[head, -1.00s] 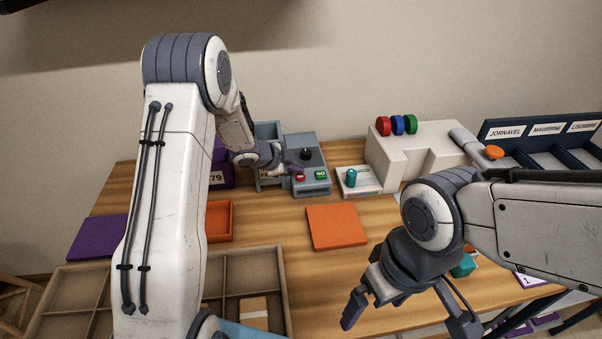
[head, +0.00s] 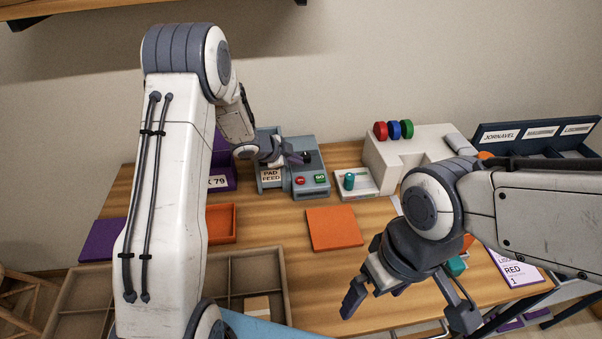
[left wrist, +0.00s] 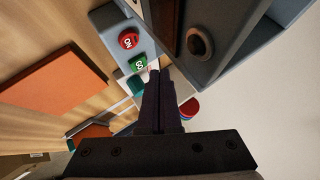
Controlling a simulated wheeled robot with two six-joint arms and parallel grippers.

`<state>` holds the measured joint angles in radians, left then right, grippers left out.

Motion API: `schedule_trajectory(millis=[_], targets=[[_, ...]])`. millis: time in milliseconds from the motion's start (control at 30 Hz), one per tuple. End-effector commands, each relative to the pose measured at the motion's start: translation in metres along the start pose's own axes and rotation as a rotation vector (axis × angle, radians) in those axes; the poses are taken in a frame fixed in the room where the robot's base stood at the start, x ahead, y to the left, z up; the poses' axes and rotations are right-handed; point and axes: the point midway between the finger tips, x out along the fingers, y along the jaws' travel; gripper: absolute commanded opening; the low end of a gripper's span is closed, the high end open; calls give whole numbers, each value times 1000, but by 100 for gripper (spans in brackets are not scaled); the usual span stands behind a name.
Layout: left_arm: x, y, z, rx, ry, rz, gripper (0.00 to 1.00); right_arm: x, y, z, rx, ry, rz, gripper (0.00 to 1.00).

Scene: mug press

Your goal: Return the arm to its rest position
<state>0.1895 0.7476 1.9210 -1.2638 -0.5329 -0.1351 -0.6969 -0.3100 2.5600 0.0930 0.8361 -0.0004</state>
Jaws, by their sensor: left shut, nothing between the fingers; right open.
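My left gripper (head: 292,159) is shut and empty. It hangs at the grey-blue press machine (head: 311,190), near the black knob (head: 305,156). In the left wrist view its closed dark fingers (left wrist: 160,85) lie over the machine's edge, close to the green GO button (left wrist: 138,63); I cannot tell whether they touch anything. The red button (left wrist: 128,40) sits beside the green one. My right gripper (head: 408,305) is open and empty above the front of the table, its fingers spread wide.
An orange square pad (head: 335,229) lies mid-table. A white block (head: 410,155) with red, blue and green discs stands behind. A teal peg (head: 349,181) stands in a small tray. A divided beige tray (head: 278,257) is at the front left, partly behind my left arm.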

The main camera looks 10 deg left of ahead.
Motion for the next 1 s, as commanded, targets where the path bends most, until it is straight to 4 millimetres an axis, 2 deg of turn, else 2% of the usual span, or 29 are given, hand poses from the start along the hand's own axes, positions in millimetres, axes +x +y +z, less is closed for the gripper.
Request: schedule_trajectory(millis=[33, 167, 633, 733, 867, 933, 1000], targets=[[-7, -5, -5, 0, 0, 0, 0, -11, -1, -1, 0, 0, 0, 100], [-14, -10, -10, 0, 0, 0, 0, -21, -2, -1, 0, 0, 0, 100], [-13, -9, -9, 0, 0, 0, 0, -19, -1, -1, 0, 0, 0, 100], [-15, -11, -15, -3, -10, -6, 0, -19, -1, -1, 0, 0, 0, 100], [-28, -14, -42, -40, -76, -34, 0, -20, -1, -1, 0, 0, 0, 100], [-43, -11, -65, -88, -135, -56, 0, -20, -1, -1, 0, 0, 0, 100], [-64, 0, -89, -152, -202, -70, 0, -20, -1, -1, 0, 0, 0, 100]])
